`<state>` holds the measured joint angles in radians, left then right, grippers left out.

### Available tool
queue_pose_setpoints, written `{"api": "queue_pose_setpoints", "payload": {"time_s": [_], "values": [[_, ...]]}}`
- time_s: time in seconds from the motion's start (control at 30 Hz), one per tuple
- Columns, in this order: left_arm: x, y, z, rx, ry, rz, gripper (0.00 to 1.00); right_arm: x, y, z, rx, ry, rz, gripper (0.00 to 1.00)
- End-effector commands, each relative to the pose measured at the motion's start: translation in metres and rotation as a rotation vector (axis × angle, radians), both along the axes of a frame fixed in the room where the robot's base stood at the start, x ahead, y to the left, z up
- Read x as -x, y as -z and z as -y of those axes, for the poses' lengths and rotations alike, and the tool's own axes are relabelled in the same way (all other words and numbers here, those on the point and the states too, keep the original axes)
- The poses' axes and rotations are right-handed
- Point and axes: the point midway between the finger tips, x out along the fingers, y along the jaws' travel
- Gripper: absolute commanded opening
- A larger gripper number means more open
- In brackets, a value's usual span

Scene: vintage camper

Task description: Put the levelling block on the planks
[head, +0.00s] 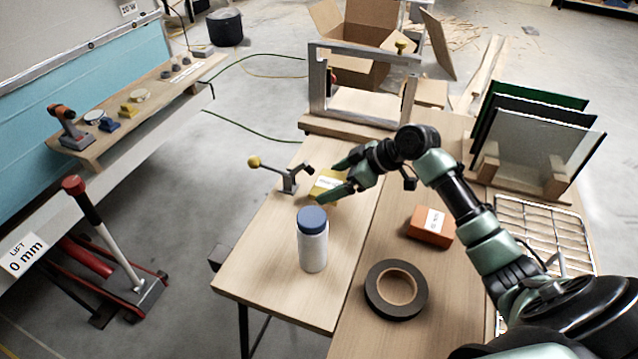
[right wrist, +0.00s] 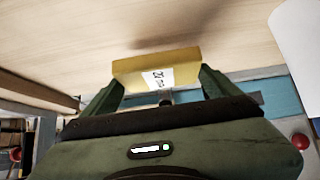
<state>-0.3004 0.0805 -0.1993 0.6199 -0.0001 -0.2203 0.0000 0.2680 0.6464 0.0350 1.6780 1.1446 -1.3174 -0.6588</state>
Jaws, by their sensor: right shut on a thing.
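The levelling block is a yellow block with a white label (head: 323,188), over the left part of the worktop in the head view. It also shows in the right wrist view (right wrist: 158,72), held between both fingers. My right gripper (head: 337,180) is shut on it and partly hides it in the head view. Pale wooden planks (head: 262,277) lie side by side as the worktop, with a seam between them. I cannot tell whether the block touches the wood or hangs slightly above it. My left gripper is not in view.
A white bottle with a blue cap (head: 313,245) stands in front of the gripper. A yellow-knobbed clamp (head: 285,178) is just left of the block. An orange labelled block (head: 431,226) and black tape roll (head: 396,290) lie to the right. A wooden frame (head: 318,90) stands behind.

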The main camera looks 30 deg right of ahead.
Motion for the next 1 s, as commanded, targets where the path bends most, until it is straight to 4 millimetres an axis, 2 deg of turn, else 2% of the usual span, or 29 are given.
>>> {"api": "queue_pose_setpoints", "payload": {"time_s": [0.1, 0.23, 0.37, 0.6, 0.87, 0.9, 0.93, 1.0], "values": [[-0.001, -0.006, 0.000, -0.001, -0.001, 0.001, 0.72, -0.019, -0.003, -0.017, -0.004, 0.001, 0.002, 0.44], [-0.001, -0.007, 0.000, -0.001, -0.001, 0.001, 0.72, -0.029, -0.001, -0.025, -0.001, 0.001, 0.001, 0.44], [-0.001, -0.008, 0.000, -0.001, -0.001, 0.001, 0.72, -0.030, 0.005, -0.027, -0.001, 0.001, -0.001, 0.44], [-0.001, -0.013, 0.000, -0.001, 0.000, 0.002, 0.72, -0.029, 0.035, -0.026, -0.001, 0.001, -0.003, 0.44], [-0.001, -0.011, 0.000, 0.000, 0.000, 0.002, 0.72, -0.029, 0.036, -0.026, 0.000, 0.001, 0.000, 0.44], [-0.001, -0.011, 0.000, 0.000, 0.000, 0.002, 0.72, -0.029, 0.037, -0.026, 0.001, 0.001, -0.001, 0.93], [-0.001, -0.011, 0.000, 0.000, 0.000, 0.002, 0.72, -0.029, 0.037, -0.026, 0.001, 0.001, -0.001, 1.00], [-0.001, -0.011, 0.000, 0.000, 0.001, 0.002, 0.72, -0.029, 0.037, -0.026, 0.001, 0.001, -0.001, 1.00]]}}
